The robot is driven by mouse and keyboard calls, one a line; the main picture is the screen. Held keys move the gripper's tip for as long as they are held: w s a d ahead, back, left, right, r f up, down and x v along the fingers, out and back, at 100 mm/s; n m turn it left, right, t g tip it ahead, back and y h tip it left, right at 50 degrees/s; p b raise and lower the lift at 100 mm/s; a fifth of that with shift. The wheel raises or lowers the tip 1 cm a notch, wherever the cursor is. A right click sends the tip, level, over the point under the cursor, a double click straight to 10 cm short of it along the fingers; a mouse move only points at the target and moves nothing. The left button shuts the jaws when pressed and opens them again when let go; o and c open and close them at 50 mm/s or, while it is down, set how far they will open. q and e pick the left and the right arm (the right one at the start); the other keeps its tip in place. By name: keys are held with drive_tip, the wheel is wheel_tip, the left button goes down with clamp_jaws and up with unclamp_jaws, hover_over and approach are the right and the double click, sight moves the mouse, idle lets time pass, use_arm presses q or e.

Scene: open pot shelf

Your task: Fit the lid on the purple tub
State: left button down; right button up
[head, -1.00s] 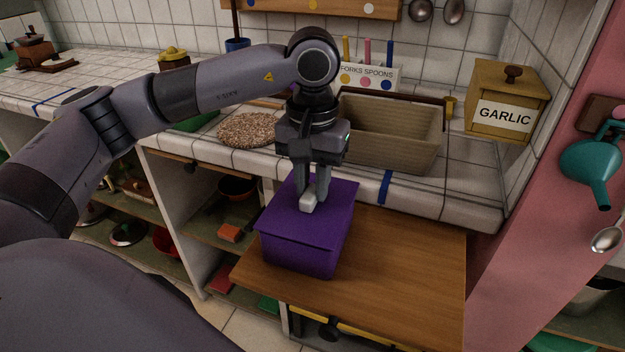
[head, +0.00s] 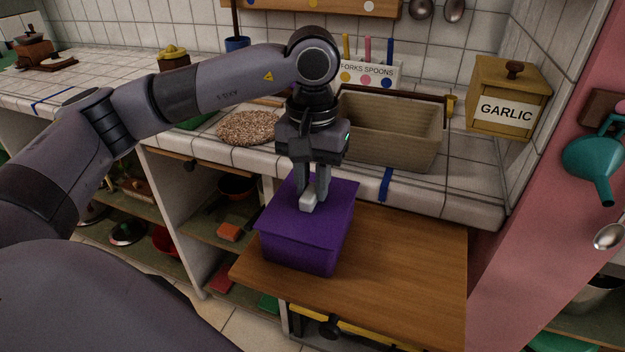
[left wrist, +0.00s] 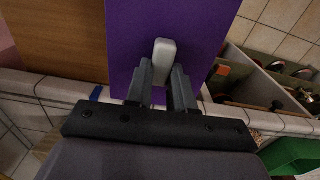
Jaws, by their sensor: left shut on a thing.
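The purple tub (head: 297,253) stands on the wooden pull-out board below the counter. The purple lid (head: 330,225) lies over the tub's top, its edge close along the rim; I cannot tell whether it is fully seated. A pale grey handle (head: 309,201) stands in the middle of the lid. My left gripper (head: 313,193) points down from above and is shut on this handle. In the left wrist view the lid (left wrist: 205,30) fills the upper middle, with the handle (left wrist: 164,50) at the fingertips (left wrist: 163,75). My right gripper is not in view.
The wooden board (head: 400,270) is bare to the right of the tub. Behind it, the tiled counter holds a beige basin (head: 390,135) and a round speckled mat (head: 249,128). A garlic box (head: 507,98) is at the right. Open shelves (head: 215,215) lie to the left.

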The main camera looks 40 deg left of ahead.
use_arm(q)
drive_tip(key=c, duration=0.9)
unclamp_jaws()
drive_tip(key=shift+f, duration=0.1)
wheel_tip(320, 180, up, 7)
drive_tip(key=shift+r, duration=0.1)
